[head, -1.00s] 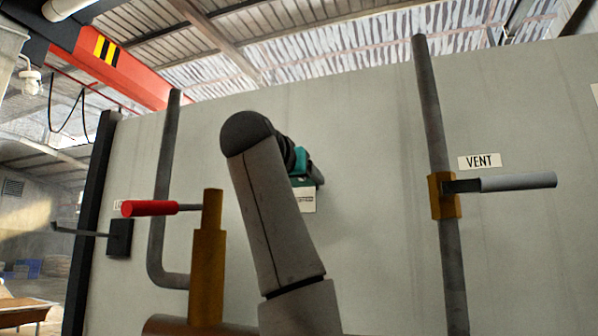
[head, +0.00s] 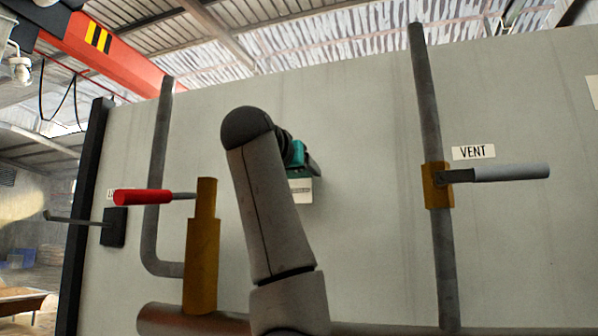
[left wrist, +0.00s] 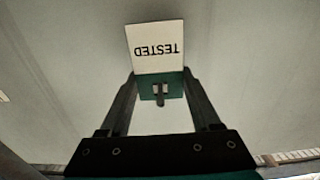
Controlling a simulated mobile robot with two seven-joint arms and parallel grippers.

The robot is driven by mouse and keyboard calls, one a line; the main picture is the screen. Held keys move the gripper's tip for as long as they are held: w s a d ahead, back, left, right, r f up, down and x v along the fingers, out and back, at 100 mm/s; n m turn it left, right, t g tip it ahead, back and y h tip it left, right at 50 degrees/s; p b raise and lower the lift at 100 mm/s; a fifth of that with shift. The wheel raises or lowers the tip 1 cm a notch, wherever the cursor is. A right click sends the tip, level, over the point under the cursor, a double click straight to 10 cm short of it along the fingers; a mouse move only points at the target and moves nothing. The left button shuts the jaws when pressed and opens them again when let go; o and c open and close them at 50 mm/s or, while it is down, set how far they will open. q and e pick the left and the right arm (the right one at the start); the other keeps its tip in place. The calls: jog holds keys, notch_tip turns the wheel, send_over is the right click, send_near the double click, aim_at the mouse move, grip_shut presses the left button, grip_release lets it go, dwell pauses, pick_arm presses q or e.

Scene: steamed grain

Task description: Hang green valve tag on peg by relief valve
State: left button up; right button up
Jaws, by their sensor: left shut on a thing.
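The green tag with a white card marked TESTED is between my left gripper's fingertips in the left wrist view (left wrist: 160,90). There the tag's white card (left wrist: 155,48) reads upside down, and a small dark slot shows in its green part. In the head view, my left gripper (head: 303,165) is mostly behind my forearm, with the white card (head: 301,190) just below it. A black plate (head: 114,227) with a thin horizontal peg (head: 72,218) is at far left, well apart from the tag. A brass valve body (head: 202,250) stands between them.
A red lever (head: 143,197) sticks out left of the brass valve, beside a grey pipe (head: 157,180). A partly hidden label is behind the lever. At right is a pipe valve with a grey handle (head: 510,173) and a VENT sign (head: 474,152).

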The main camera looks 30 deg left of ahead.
pick_arm(q)
jog(key=o, duration=1.5)
jog(key=shift+c, duration=0.2)
jog(key=shift+s, duration=0.1)
jog(key=shift+s+d+b, duration=0.1)
jog(key=shift+s+b, duration=0.25)
jog(key=b+v, duration=0.6)
jog(key=v, duration=0.8)
jog(key=shift+s, duration=0.2)
jog(key=shift+f, duration=0.1)
